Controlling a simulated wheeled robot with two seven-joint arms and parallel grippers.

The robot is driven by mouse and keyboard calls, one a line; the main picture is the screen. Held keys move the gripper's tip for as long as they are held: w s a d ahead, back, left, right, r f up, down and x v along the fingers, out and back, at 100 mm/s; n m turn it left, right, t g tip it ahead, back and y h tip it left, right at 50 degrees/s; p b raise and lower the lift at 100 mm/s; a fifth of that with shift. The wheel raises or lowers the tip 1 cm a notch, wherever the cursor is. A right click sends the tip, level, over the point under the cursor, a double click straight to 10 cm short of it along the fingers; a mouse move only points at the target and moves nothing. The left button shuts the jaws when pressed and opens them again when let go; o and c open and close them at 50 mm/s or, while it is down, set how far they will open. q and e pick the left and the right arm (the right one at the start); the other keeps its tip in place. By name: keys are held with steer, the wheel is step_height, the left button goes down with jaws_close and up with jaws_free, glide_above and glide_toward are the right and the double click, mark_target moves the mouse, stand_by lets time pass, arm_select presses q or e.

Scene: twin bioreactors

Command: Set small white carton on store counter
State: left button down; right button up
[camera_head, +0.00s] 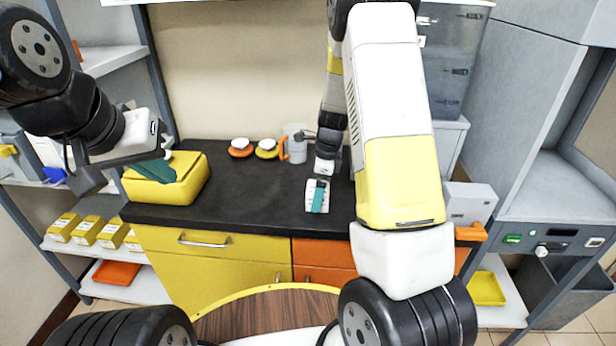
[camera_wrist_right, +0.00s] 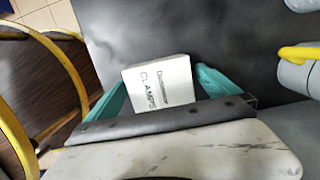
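The small white carton (camera_wrist_right: 160,85), marked "CLAMPS", sits between the teal fingers of my right gripper (camera_wrist_right: 162,88) in the right wrist view. Both fingers appear to touch its sides. In the head view the carton (camera_head: 310,192) shows as a small white patch beside a teal finger of my right gripper (camera_head: 317,196), over the front part of the dark store counter (camera_head: 250,200). I cannot tell whether its underside touches the counter. My left gripper (camera_head: 150,168) is at the left, in front of a yellow box; its finger gap is not clear.
The yellow box (camera_head: 188,180) stands at the counter's left end. An orange-based item (camera_head: 240,150), a yellow-based item (camera_head: 267,151) and a grey mug (camera_head: 295,142) stand at the back. A grey box (camera_head: 470,200) is at the right. The counter's left middle is clear.

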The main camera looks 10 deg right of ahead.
steer(key=s+r+n+t, duration=0.1)
steer(key=s+r+n, duration=0.15)
steer(key=r, duration=0.65)
steer(key=s+r+n, duration=0.2)
steer(key=s+r, duration=0.1)
steer(key=r, duration=0.6)
steer(key=s+a+r+n+t, duration=0.1)
steer(key=s+r+n, duration=0.3)
steer(key=s+n, duration=0.4)
steer(key=s+a+r+n+t, duration=0.1)
steer(key=s+r+n+t, duration=0.2)
steer(key=s+n, duration=0.6)
step_height(320, 180, up, 2)
steer(key=shift+s+r+t, duration=0.2)
steer(key=shift+s+t, duration=0.2)
steer(key=shift+s, duration=0.5)
steer(key=shift+a, duration=0.1)
